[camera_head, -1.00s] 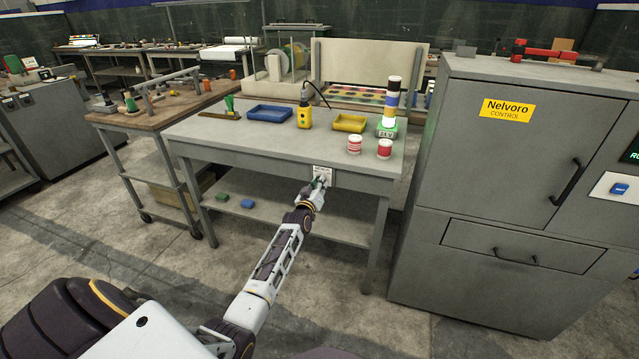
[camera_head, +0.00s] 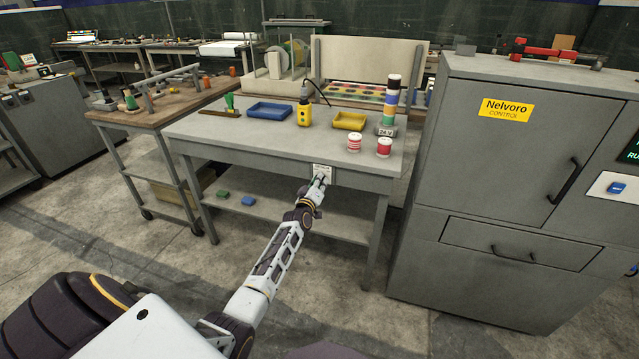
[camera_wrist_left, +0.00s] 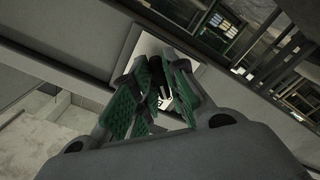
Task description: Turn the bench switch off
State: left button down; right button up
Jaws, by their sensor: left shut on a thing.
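The bench switch has a pale plate (camera_head: 322,170) on the front edge of the grey bench (camera_head: 270,148). In the left wrist view the plate (camera_wrist_left: 148,46) shows behind my fingers, tilted. My left gripper (camera_head: 320,181) is at the plate, with its green-padded fingers (camera_wrist_left: 158,94) shut around the switch's small lever. The fingers hide most of the lever, so its exact position is unclear. The stacked lamp (camera_head: 390,100) on the bench, with a 24 V label at its base, is unlit. My right gripper is not in view.
A grey control cabinet (camera_head: 470,200) stands close on the right. The floor in front is clear.

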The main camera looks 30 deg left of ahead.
pick_arm(q)
jog(key=c, duration=1.5)
grip_release()
jog(key=shift+s, duration=0.15)
jog(key=shift+v, duration=5.85)
jog(key=shift+d+f, duration=0.1)
jog(key=shift+d, duration=0.1)
